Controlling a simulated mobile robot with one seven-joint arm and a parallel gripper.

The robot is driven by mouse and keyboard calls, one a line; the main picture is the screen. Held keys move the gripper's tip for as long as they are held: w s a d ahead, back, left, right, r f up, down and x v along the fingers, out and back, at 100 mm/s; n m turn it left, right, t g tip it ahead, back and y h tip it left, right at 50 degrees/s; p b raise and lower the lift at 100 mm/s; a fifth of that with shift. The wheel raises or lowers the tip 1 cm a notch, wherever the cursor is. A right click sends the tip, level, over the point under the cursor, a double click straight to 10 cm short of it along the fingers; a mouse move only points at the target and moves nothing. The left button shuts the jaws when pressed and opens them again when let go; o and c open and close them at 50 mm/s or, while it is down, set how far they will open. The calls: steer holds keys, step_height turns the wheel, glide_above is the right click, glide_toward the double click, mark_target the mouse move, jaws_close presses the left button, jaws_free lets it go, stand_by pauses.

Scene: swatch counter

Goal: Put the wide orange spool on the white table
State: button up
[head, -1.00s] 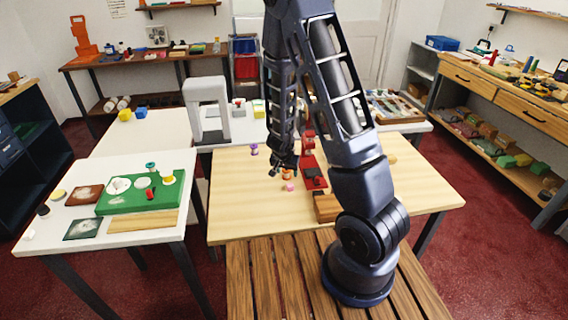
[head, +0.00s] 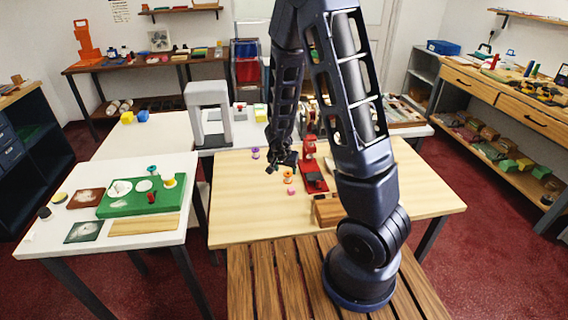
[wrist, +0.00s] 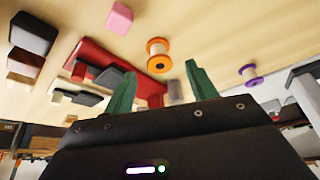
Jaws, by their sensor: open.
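The orange spool (head: 288,177) stands upright on the light wooden table (head: 235,215). It also shows in the wrist view (wrist: 158,55), with pale thread around its middle and orange flanges. My gripper (head: 281,163) is open and empty, close above and behind the spool in the head view. In the wrist view its two green fingers (wrist: 160,80) are spread, and the spool shows beyond them, apart from both. A white table (head: 45,238) stands at the left, with a green board (head: 125,208) and small items on it.
A pink block (head: 291,191) and a red stand (head: 313,178) are close to the spool. A purple spool (head: 255,153) stands farther back. A brown box (head: 327,210) is at the right. The wooden table's left front is clear.

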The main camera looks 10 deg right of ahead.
step_height(320, 180, up, 24)
steer(key=s+a+r+n+t+y, duration=0.1)
steer(key=s+a+n+t+y, duration=0.2)
steer(key=y, duration=0.4)
steer(key=s+d+r+n+g, duration=0.1)
steer(key=s+d+r+n, duration=0.1)
steer(key=s+d+r, duration=0.2)
steer(key=s+r, duration=0.1)
steer(key=s, duration=0.1)
steer(key=shift+s+d+n, duration=0.2)
steer(key=shift+s+n, duration=0.1)
steer(key=shift+n, duration=0.1)
steer(key=shift+o, duration=0.4)
steer(key=s+d+r+h, duration=0.1)
steer(key=s+d+h, duration=0.1)
steer(key=s+d, duration=0.3)
steer(key=s+d+r+g+h, duration=0.1)
steer(key=s+d+h, duration=0.2)
steer(key=s+d, duration=0.3)
steer(key=shift+s+r, duration=0.4)
steer(key=shift+s, duration=0.25)
steer(key=shift+d, duration=0.1)
